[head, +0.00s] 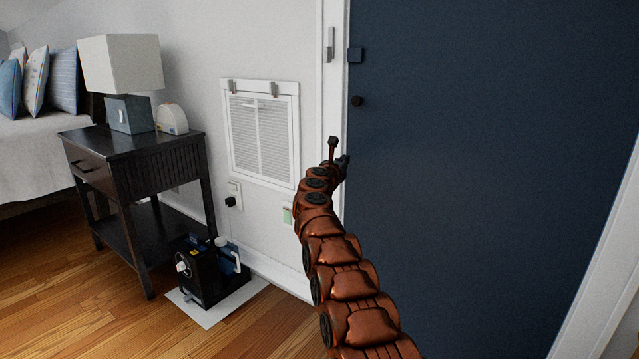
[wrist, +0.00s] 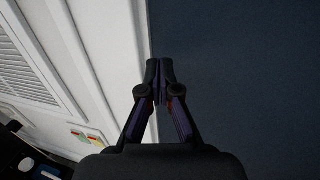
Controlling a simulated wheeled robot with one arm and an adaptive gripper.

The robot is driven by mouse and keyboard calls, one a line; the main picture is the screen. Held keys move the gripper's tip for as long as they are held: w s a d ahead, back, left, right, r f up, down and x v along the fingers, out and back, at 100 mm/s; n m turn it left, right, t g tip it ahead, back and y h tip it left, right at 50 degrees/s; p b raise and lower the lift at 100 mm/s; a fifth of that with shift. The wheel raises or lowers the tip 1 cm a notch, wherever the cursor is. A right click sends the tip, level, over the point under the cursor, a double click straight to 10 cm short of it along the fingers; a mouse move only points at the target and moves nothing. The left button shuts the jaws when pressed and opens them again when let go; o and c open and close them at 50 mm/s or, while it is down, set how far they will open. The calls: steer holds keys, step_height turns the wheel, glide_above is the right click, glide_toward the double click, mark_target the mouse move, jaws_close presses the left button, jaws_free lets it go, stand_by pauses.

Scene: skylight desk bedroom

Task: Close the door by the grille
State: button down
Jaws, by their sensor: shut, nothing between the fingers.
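The dark blue door (head: 490,150) fills the right of the head view and the right side of the wrist view (wrist: 250,80).
A dark nightstand (head: 135,165) with a lamp (head: 122,65) stands left of the grille, with the bed (head: 40,145) behind. A black device (head: 205,275) sits on a white sheet on the floor below the grille. Wooden floor in front is clear.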

steer(key=shift+s+a+b, duration=0.9)
steer(key=shift+s+a, duration=3.05)
steer(key=shift+s, duration=0.3)
steer(key=s+a+r+n+t+y+p, duration=0.1)
steer(key=s+a+r+n+y+p, duration=0.2)
steer(key=r+n+p, duration=0.5)
steer(key=s+a+r+n+y+p, duration=0.2)
steer(key=a+r+n+y+p, duration=0.25)
steer(key=r, duration=0.55)
steer(key=s+r+n+g+y+p, duration=0.4)
steer(key=s+r+n+y+p, duration=0.25)
steer(key=s+n+p, duration=0.4)
steer(key=s+d+r+n+g+h+p, duration=0.1)
steer(key=s+d+n+g+p, duration=0.4)
steer(key=s, duration=1.3)
steer(key=s+d+r+n+g+h+p, duration=0.1)
steer(key=s+d+n+g+h+p, duration=0.2)
steer(key=s, duration=1.5)
steer(key=s+d+r+n+g+h+p, duration=0.1)
steer(key=s+d+n+g+p, duration=0.6)
steer(key=s+d+p, duration=0.7)
steer(key=s+n+h+p, duration=0.1)
steer(key=s+n+p, duration=0.1)
steer(key=s+p, duration=0.1)
steer(key=shift+s+n+h, duration=0.3)
steer(key=shift+s+n, duration=0.1)
steer(key=shift+s, duration=0.15)
